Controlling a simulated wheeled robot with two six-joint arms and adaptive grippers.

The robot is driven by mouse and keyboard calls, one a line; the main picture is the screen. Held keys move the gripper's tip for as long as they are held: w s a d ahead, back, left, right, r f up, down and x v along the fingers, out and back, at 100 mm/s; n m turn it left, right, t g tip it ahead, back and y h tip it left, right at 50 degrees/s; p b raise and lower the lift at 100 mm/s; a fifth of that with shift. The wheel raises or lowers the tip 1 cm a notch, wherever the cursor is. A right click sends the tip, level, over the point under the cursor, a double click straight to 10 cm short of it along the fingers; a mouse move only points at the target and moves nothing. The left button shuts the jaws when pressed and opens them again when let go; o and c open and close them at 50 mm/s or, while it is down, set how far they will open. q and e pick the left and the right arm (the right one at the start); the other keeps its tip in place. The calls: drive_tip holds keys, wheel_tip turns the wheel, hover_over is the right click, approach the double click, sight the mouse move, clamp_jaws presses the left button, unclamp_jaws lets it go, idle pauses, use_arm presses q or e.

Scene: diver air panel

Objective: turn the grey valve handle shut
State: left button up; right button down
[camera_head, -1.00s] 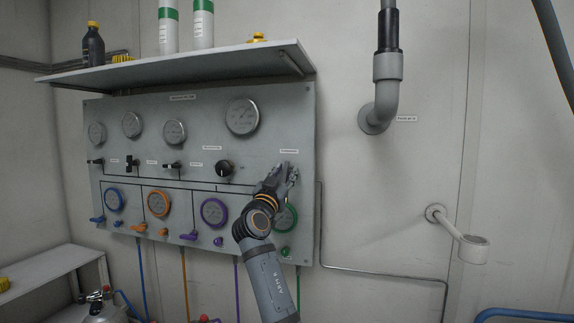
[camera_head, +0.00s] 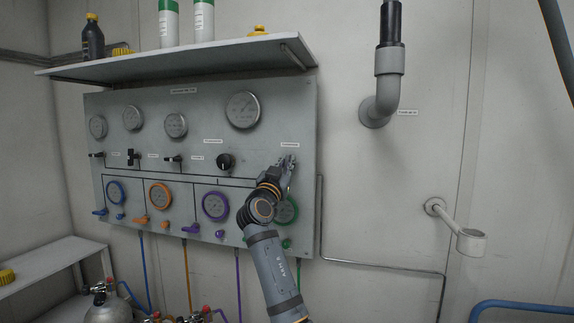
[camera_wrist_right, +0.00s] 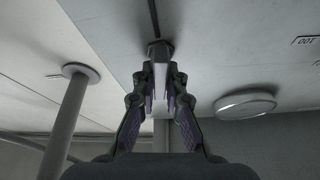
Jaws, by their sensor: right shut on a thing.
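My right gripper (camera_head: 287,165) is at the right part of the grey air panel (camera_head: 250,145), below a small white label and above the green-ringed gauge. In the right wrist view its fingers (camera_wrist_right: 161,85) are closed around the pale grey valve handle (camera_wrist_right: 160,76), which runs between them from a dark hub (camera_wrist_right: 159,50) on the panel. In the head view the gripper mostly hides the handle, so its exact angle is hard to tell. My left gripper is not in view.
A shelf (camera_head: 190,65) with bottles juts out above the panel. Coloured gauges and small levers line the panel's lower part. A grey pipe elbow (camera_head: 385,100) and a wall bracket (camera_head: 455,228) stand out to the right, with bare wall between.

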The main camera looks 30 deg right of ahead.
drive_tip(key=shift+s+f+m+g+h+b, duration=0.15)
drive_tip(key=shift+m+g+b, duration=0.25)
drive_tip(key=shift+m+b, duration=0.55)
drive_tip(key=shift+w+f+m+g+h+b, duration=0.1)
drive_tip(key=shift+m+g+h+b, duration=0.25)
drive_tip(key=shift+m+b, duration=0.55)
drive_tip(key=shift+s+f+m+g+h+b, duration=0.1)
drive_tip(key=shift+m+g+b, duration=0.45)
drive_tip(key=shift+b, duration=0.65)
drive_tip(key=m+g+b, duration=0.1)
drive_tip(key=m, duration=0.1)
drive_tip(key=shift+r+m, duration=0.15)
drive_tip(key=shift+m, duration=0.15)
drive_tip(key=shift+d+r+m+g, duration=0.1)
drive_tip(key=shift+m+g, duration=0.5)
drive_tip(key=shift+m, duration=0.6)
drive_tip(key=m+g+p, duration=0.1)
drive_tip(key=m, duration=0.2)
drive_tip(key=shift+r, duration=0.1)
drive_tip(key=m+g+p, duration=0.1)
drive_tip(key=m+p, duration=0.1)
drive_tip(key=m, duration=0.2)
drive_tip(key=shift+y, duration=0.4)
drive_tip(key=shift+s+f+m+g+y+p, duration=0.15)
drive_tip(key=shift+m+g+y+p, duration=0.2)
drive_tip(key=shift+m, duration=0.35)
drive_tip(key=shift+w+f+m+g+y+p, duration=0.15)
drive_tip(key=shift+m+p, duration=0.3)
drive_tip(key=shift+m, duration=0.25)
drive_tip(key=shift+s+d, duration=0.1)
